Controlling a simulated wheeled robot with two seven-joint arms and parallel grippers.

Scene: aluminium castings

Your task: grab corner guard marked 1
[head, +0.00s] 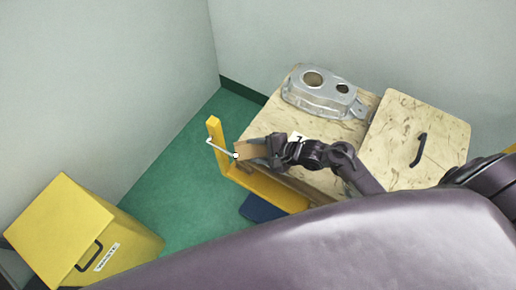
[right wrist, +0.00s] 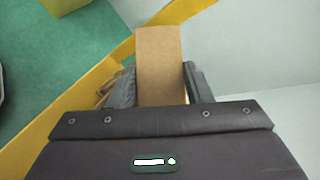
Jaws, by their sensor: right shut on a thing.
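A brown corner guard (head: 249,151) shows at the left edge of the wooden surface, beside the yellow frame. My right gripper (head: 266,150) is shut on it. In the right wrist view the guard (right wrist: 160,52) stands out between the two grey fingers, its plain brown face toward the camera. A small white label with a dark mark (head: 297,137) shows just behind my right gripper; I cannot tell what it is fixed to. I cannot read a number on the held guard. My left gripper is not in view.
An aluminium casting (head: 322,95) lies on the wooden surface (head: 268,122). A wooden panel with a dark handle (head: 419,150) is at the right. A yellow frame (head: 270,190) with a white rod (head: 220,148) borders the left. A yellow box (head: 70,225) stands on green floor.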

